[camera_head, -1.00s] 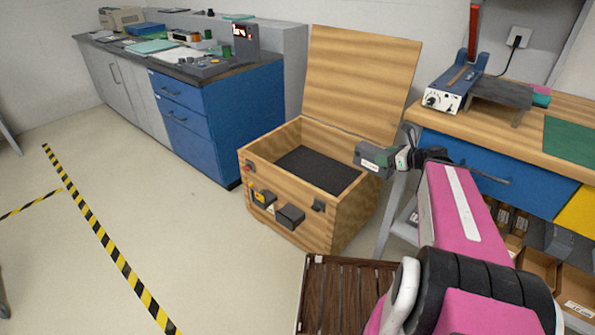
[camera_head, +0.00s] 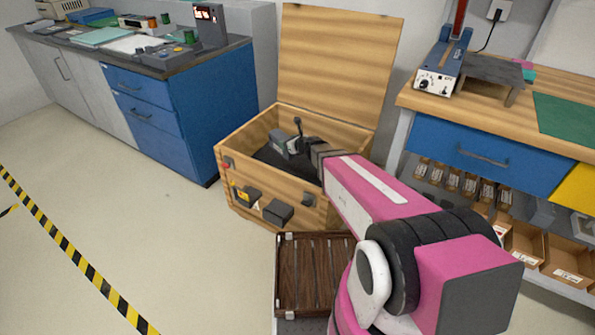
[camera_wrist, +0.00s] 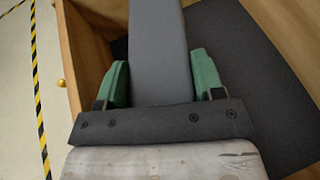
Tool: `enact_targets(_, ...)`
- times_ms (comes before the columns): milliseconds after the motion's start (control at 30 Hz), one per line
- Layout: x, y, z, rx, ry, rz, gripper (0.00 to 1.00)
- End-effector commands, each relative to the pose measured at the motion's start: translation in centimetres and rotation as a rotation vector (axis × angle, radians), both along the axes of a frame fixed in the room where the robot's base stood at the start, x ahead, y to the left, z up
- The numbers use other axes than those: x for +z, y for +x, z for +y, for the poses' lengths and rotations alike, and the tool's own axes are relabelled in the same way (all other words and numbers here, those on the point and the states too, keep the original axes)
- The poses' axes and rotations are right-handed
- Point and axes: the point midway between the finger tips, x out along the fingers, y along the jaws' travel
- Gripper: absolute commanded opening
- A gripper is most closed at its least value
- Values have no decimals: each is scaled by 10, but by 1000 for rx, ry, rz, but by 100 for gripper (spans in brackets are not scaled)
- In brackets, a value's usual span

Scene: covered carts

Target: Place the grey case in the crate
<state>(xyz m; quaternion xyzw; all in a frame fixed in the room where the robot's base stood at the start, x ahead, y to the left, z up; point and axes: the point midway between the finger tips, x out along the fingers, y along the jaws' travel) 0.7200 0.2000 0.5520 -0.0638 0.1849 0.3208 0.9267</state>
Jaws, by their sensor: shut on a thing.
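The wooden crate (camera_head: 232,167) stands on the floor with its lid raised at the back and a dark lining inside. My gripper (camera_head: 293,143) is inside the crate's opening. It is shut on the grey case (camera_head: 282,141), which shows a pale label in the head view. In the wrist view the grey case (camera_wrist: 158,45) runs up between the green fingers of my gripper (camera_wrist: 160,82). The dark lining (camera_wrist: 225,70) lies below and to the right of it. Whether the case touches the lining I cannot tell.
A blue workbench (camera_head: 185,100) stands left of the crate, and a wooden-topped bench (camera_head: 500,115) with drawers and bins stands right. A brown slatted surface (camera_head: 310,270) is in front of the crate. The floor at left is clear, with striped tape (camera_head: 75,270).

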Motion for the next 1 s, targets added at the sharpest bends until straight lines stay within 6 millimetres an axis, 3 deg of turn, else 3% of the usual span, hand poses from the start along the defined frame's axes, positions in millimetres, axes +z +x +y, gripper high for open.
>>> enact_targets(33,-16,6,15,-12,1,3,23)
enact_targets(133,-38,9,35,-40,1,3,23)
enact_targets(367,-62,11,54,-73,0,0,23)
enact_targets(567,-72,26,50,-77,0,-1,23)
enact_targets(1000,-121,101,19,-76,1,-2,23)
